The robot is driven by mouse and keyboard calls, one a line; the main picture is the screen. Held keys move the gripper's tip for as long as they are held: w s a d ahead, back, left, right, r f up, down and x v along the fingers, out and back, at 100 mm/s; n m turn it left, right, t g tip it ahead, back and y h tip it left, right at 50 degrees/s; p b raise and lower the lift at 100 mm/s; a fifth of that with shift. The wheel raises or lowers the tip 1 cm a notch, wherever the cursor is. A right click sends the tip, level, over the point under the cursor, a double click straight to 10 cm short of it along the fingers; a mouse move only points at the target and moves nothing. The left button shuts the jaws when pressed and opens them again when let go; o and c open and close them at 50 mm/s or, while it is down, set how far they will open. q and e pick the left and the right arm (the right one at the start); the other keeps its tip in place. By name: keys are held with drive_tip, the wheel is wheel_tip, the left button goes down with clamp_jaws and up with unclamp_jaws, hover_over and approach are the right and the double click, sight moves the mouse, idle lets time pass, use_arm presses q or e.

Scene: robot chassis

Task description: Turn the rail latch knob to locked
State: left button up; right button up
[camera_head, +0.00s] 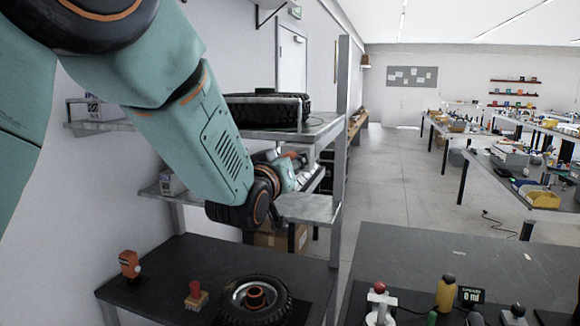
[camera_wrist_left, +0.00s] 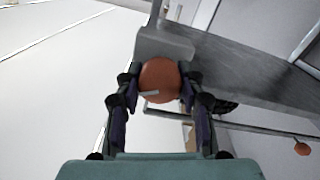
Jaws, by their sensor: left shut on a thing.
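The latch knob (camera_wrist_left: 160,79) is a round orange-red knob with a pale pointer line, in the upper middle of the left wrist view. It sits against a grey metal plate (camera_wrist_left: 163,43) at the end of a rail. My left gripper (camera_wrist_left: 159,84) has a dark fingertip against each side of the knob and is shut on it. In the head view my left arm reaches to the shelf rack, and the gripper (camera_head: 288,172) shows small beside the shelf's upright post. The knob is hard to make out there. The pointer's lock setting cannot be read. My right gripper is out of view.
A tyre (camera_head: 265,109) lies on the rack's upper shelf. Below, a dark bench (camera_head: 165,273) holds a wheel (camera_head: 254,297) and a red-topped block (camera_head: 196,295). Another dark table (camera_head: 480,268) stands at right. Another orange knob (camera_wrist_left: 302,149) shows in the wrist view.

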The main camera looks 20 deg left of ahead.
use_arm(q)
drive_tip(key=n+b, duration=0.1)
drive_tip(key=n, duration=0.5)
drive_tip(key=shift+f+n, duration=0.15)
drive_tip(key=shift+n, duration=0.15)
drive_tip(key=n+b, duration=0.1)
drive_tip(key=n, duration=0.4)
drive_tip(key=shift+n, duration=0.4)
drive_tip(key=shift+f, duration=0.1)
drive_tip(key=o, duration=0.8)
drive_tip(key=shift+c, duration=0.2)
drive_tip(key=o, duration=0.4)
drive_tip(key=shift+s+r, duration=0.1)
drive_tip(key=shift+r, duration=0.1)
